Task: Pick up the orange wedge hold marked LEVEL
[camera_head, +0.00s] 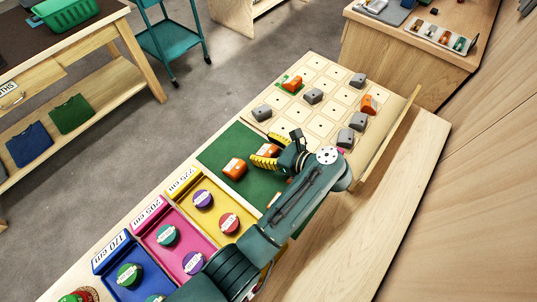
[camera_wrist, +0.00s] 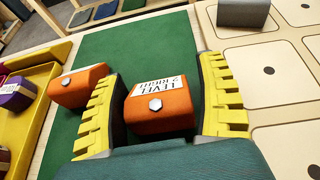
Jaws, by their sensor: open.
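An orange wedge hold (camera_wrist: 160,108) with a white label reading LEVEL, and a smaller second line, sits on the green mat (camera_wrist: 130,45). It has a hex bolt head on its face. My gripper (camera_wrist: 165,95) is open, with one yellow-ribbed finger on each side of this hold. In the head view the hold (camera_head: 269,150) shows partly between the fingers. A second orange hold (camera_wrist: 78,88) lies to the left on the mat; its label is hard to read. It also shows in the head view (camera_head: 234,169).
A yellow tray (camera_wrist: 30,105) adjoins the mat on the left. A pale board (camera_head: 325,127) with grey and orange holds lies on the other side. Pink (camera_head: 158,247) and blue (camera_head: 112,278) trays hold round pieces.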

